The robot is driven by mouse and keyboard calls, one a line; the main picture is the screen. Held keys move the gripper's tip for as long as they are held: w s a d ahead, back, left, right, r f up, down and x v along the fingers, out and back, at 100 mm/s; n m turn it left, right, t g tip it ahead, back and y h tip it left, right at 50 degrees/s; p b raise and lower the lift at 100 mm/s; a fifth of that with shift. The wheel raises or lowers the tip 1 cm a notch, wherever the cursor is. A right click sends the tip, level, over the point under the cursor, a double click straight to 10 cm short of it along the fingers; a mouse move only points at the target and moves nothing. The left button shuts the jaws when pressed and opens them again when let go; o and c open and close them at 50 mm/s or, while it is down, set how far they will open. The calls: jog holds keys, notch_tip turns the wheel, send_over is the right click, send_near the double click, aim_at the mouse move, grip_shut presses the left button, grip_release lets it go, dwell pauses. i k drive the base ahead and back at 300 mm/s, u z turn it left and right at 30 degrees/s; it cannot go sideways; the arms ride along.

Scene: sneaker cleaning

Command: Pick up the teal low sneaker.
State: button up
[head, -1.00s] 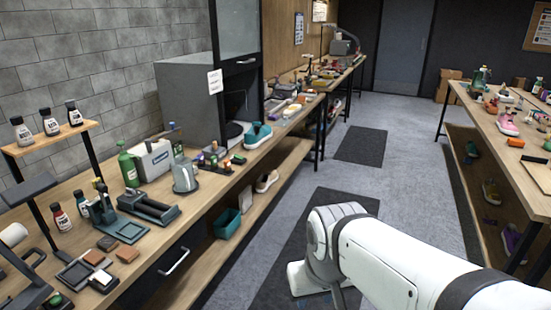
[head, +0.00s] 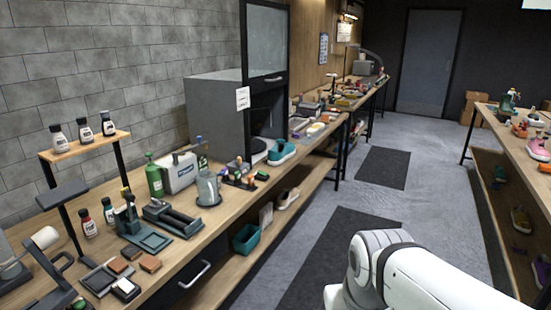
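A teal low sneaker (head: 282,152) with a pale sole sits on the left wooden bench (head: 226,215), near its front edge, just right of the grey cabinet. It is small in the head view, and nothing covers its near side. My white arm reaches in from the lower right, over the floor. My gripper is not visible in this view.
The left bench holds a green bottle (head: 154,178), a clear jug (head: 208,188) and dark tools left of the sneaker. A grey cabinet (head: 214,117) stands behind it. A teal bin (head: 246,238) is on the lower shelf. The aisle floor (head: 330,205) is clear.

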aim_at(281, 152)
jog(key=z, duration=0.05)
jog(key=k, duration=0.35)
jog(key=z, duration=0.9)
jog(key=i, duration=1.95)
jog(key=u, duration=0.25)
jog(key=i, duration=1.25)
jog(key=u, duration=1.3)
jog(key=i, duration=0.45)
jog(key=u, duration=0.05)
jog(key=k, duration=0.6)
jog(key=u, duration=0.25)
